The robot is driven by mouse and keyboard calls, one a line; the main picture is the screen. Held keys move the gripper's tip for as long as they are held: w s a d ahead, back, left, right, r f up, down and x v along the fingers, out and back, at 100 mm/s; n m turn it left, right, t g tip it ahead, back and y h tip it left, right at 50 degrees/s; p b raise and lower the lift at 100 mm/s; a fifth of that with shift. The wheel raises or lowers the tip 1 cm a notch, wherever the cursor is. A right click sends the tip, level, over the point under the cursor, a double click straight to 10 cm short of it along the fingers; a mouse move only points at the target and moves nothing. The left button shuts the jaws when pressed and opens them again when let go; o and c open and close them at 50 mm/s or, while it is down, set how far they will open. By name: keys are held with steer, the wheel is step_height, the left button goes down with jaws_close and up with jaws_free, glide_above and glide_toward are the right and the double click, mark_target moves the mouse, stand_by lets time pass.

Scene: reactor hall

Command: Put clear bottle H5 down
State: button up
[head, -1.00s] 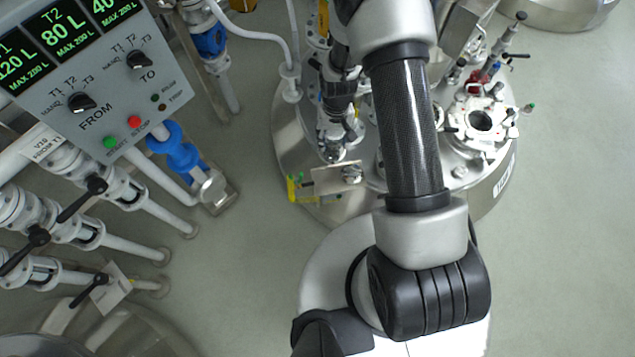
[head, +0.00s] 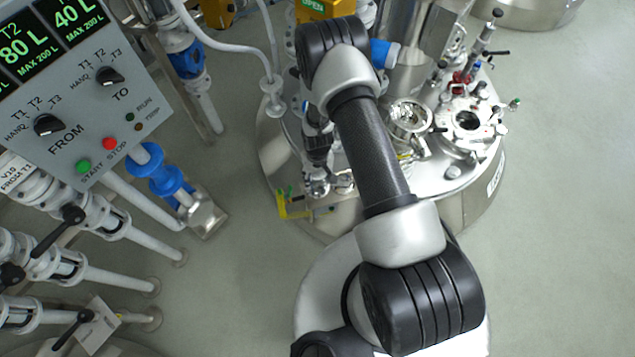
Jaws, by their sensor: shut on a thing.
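Clear bottle H5 cannot be made out in the head view. What my gripper holds is hidden. A blue and white part (head: 384,53) shows beside my arm's upper joint; I cannot tell what it belongs to.
A control panel (head: 75,85) with knobs and buttons is at the upper left. White pipes with black-handled valves (head: 68,218) are below it. The vessel top carries a round glass port (head: 408,117) and an open-looking flange (head: 467,122). The floor (head: 570,220) at the right is clear.

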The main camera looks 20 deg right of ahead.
steer(key=shift+f+b, duration=0.55)
steer(key=shift+f, duration=1.4)
steer(key=shift+f, duration=0.25)
steer(key=o, duration=1.6)
steer(key=shift+r, duration=0.1)
steer(key=shift+c, duration=0.2)
steer(key=shift+r, duration=0.15)
